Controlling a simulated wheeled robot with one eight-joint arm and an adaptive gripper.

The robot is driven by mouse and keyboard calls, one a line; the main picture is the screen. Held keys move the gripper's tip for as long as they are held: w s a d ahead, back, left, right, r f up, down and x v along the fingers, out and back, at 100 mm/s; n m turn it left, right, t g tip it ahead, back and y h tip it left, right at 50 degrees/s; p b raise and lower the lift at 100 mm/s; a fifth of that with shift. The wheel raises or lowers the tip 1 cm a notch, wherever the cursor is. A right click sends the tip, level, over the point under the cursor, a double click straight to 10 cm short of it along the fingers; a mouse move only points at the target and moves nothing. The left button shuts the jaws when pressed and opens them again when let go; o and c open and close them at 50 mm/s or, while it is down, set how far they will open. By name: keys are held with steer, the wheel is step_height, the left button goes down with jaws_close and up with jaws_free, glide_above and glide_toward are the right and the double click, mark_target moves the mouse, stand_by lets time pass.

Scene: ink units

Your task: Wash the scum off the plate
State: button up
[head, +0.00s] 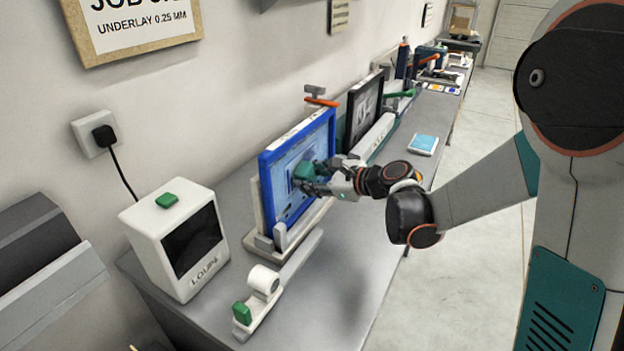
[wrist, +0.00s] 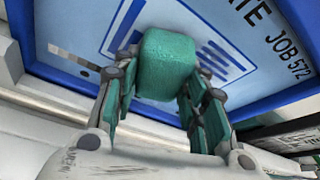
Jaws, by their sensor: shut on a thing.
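The plate (head: 290,152) is a light blue sheet with printing in a blue frame, upright on a stand on the bench. My gripper (head: 318,180) is shut on a green sponge block (wrist: 167,62). The sponge also shows in the head view (head: 303,171), in front of the plate's lower middle. I cannot tell whether it touches the surface. A short grey-brown strip (wrist: 72,54) shows left of the sponge; I cannot tell whether it is scum.
A white loupe box (head: 175,240) stands left of the plate, and a white roll holder (head: 262,292) lies in front. A dark framed panel (head: 362,110) stands just behind. A light blue pad (head: 423,144) lies to the right.

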steer(key=shift+w+d, duration=2.4)
steer(key=shift+w, duration=1.3)
steer(key=shift+s+a+b, duration=0.25)
steer(key=shift+s+a, duration=0.6)
steer(key=shift+s, duration=0.4)
steer(key=shift+s+a+b, duration=0.25)
steer(key=shift+s+a, duration=0.55)
steer(key=shift+s, duration=0.45)
steer(key=shift+s+a+b, duration=0.25)
steer(key=shift+s+a, duration=0.6)
steer(key=shift+s, duration=0.4)
steer(key=shift+r+p, duration=0.5)
steer(key=shift+r, duration=0.25)
steer(key=shift+w+d+f+b, duration=0.1)
steer(key=shift+w+d+b, duration=0.05)
steer(key=shift+w+d, duration=0.9)
steer(key=shift+w+d+r+b, duration=0.1)
steer(key=shift+w+d, duration=0.5)
steer(key=shift+w, duration=0.85)
steer(key=shift+w+d+f+b, duration=0.1)
steer(key=shift+w+d+b, duration=0.05)
steer(key=shift+w+d, duration=0.9)
steer(key=shift+s+a, duration=0.95)
steer(key=shift+s, duration=0.25)
steer(key=shift+s+a, duration=0.9)
steer(key=shift+s, duration=0.25)
steer(key=shift+s+a, duration=0.95)
steer(key=shift+s, duration=0.25)
